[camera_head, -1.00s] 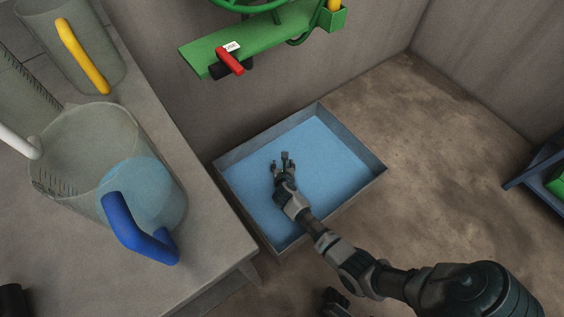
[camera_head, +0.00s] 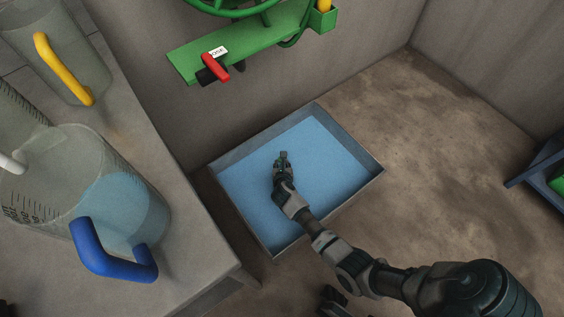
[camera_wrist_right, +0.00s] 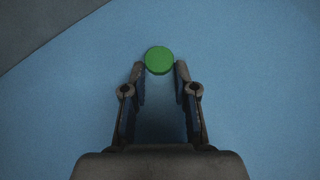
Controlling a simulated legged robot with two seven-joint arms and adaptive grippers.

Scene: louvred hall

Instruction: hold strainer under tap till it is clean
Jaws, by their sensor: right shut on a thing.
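I cannot tell that this is a strainer, and no strainer shows clearly elsewhere. A tap-like fitting with a red lever (camera_head: 216,66) is on a green board (camera_head: 250,42) against the wall, up and left of the gripper. No running water shows.
A grey-rimmed tray (camera_head: 349,191) with a blue inside lies on the stained floor. On the grey bench (camera_head: 190,235) at left stand a clear jug with a blue handle (camera_head: 108,255) and one with a yellow handle (camera_head: 60,66). A dark rack (camera_head: 540,178) is at right.

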